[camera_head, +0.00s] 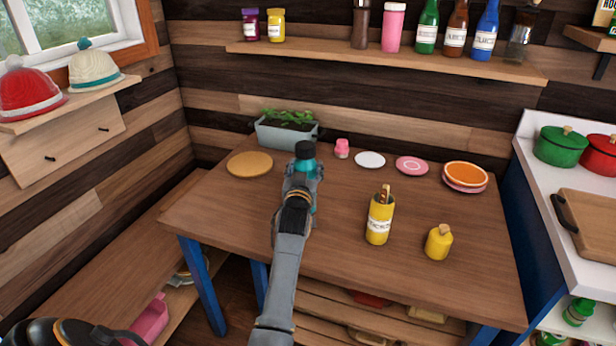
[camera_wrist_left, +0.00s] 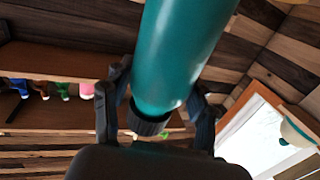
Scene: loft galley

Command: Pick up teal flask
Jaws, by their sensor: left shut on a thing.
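The teal flask (camera_head: 305,165) has a black cap and stands roughly upright over the back part of the wooden table, near the planter. My left gripper (camera_head: 302,184) comes up from the front and is shut on the flask. In the left wrist view the teal flask (camera_wrist_left: 182,55) runs up out of the picture, with its dark cap between the two fingers of the left gripper (camera_wrist_left: 158,115). The gripper and arm hide much of the flask's lower part in the head view, so I cannot tell whether it touches the table. My right gripper is not in view.
On the table (camera_head: 220,215) are a planter (camera_head: 275,133), a round board (camera_head: 250,164), a pink jar (camera_head: 342,148), several plates, a yellow canister (camera_head: 379,222) and a yellow bottle (camera_head: 439,242). A wall shelf (camera_head: 400,62) holds bottles. The table's front left is clear.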

